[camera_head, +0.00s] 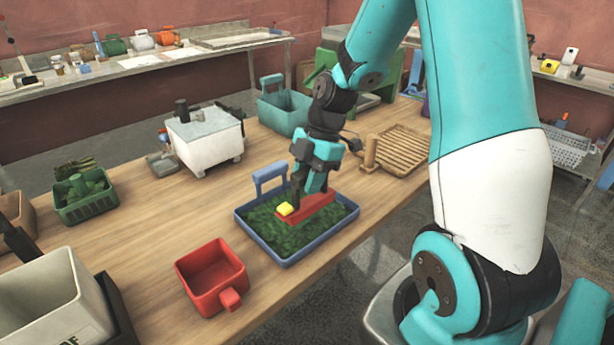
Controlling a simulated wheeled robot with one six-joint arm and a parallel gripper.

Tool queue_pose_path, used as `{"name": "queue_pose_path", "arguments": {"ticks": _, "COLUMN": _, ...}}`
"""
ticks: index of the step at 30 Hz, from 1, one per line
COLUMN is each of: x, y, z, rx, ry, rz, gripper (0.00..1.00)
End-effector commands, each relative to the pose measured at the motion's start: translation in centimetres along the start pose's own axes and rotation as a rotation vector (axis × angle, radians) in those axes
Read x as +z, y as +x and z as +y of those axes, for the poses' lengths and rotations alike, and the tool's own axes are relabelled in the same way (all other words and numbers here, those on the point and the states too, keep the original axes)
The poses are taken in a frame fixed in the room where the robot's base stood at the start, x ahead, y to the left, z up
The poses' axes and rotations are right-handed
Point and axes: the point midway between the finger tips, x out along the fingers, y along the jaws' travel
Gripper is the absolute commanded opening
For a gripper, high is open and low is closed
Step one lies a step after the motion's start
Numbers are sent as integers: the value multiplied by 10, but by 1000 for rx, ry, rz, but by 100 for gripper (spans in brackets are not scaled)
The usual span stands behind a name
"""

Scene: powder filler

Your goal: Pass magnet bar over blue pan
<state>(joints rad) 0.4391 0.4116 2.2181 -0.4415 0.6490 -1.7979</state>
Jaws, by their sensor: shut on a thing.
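The blue pan (345,232) is a shallow tray with an upright handle at its back left. Dark green material (280,237) covers its floor. My gripper (300,195) is over the pan's back right part, pointing down. It is shut on the magnet bar (318,204), a red bar with a yellow piece (285,209) at its left end. The bar is low over the green material; I cannot tell whether it touches. The fingers hide part of the bar.
A red square cup (212,277) stands left of the pan, near the table's front edge. A wooden slatted rack (400,150) lies to the right. A white wheeled box (205,140), a teal bin (285,108) and a green crate (86,197) stand farther back. Bare wood (160,220) lies between them.

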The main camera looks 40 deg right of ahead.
Motion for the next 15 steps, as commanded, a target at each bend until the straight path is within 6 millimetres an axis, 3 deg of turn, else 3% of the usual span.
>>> {"name": "queue_pose_path", "arguments": {"ticks": 7, "x": 10, "y": 26, "z": 0, "rx": -1, "ry": -1, "rz": 0, "gripper": 0}}
{"name": "queue_pose_path", "arguments": {"ticks": 15, "x": 8, "y": 21, "z": 26, "rx": 0, "ry": -3, "rz": -1, "gripper": 0}}
